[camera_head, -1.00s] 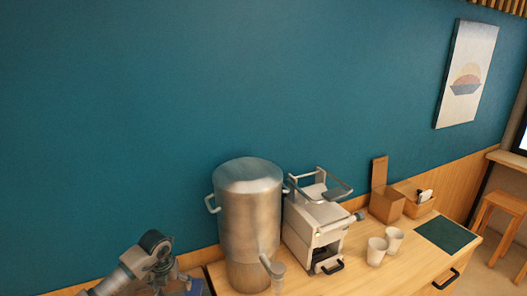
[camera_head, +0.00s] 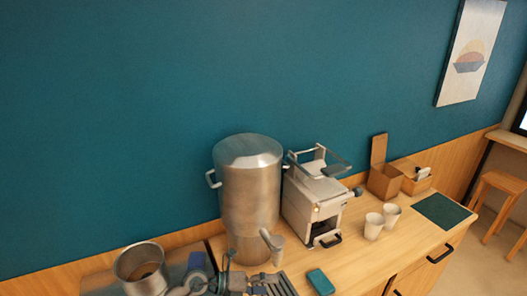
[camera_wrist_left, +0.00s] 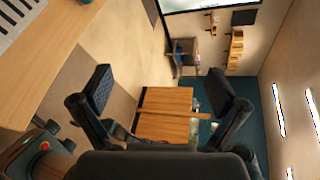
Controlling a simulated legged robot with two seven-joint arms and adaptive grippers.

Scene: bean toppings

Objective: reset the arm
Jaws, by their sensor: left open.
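My left gripper (camera_wrist_left: 160,92) is open and empty in its wrist view, its two dark pads wide apart. That view looks out over the room, with nothing between the pads. In the head view, dark grey parts that look like my left gripper (camera_head: 222,282) show at the bottom edge, partly cut off, beside a metal pot (camera_head: 141,268). I cannot tell there whether they touch anything. My right gripper is not in view.
A tall steel dispenser (camera_head: 248,190) and a white machine (camera_head: 312,205) stand on the wooden counter against the teal wall.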

